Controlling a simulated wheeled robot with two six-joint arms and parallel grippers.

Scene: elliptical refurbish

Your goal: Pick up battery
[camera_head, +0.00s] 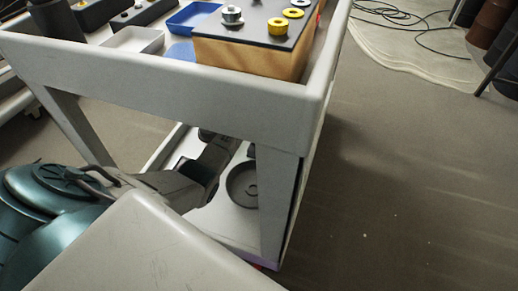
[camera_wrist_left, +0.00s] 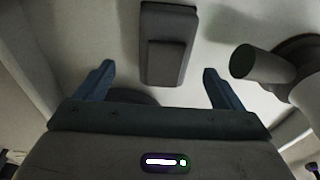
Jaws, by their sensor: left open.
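In the left wrist view, my left gripper (camera_wrist_left: 157,78) is open and empty, its two blue fingers spread wide. A dark grey block with a smaller raised block on its face (camera_wrist_left: 165,55) lies ahead, between the fingers' lines and apart from both. It may be the battery; I cannot tell for sure. In the head view, my left arm reaches in under the cart top, and its gripper is hidden there. My right gripper is in neither view.
The white cart (camera_head: 200,95) has a thick top rim and corner legs close around my left arm. A dark round disc (camera_head: 243,185) lies on its lower shelf. An orange box with a dark top (camera_head: 250,55) stands above. A dark cylindrical thing (camera_wrist_left: 252,63) is right of the fingers.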

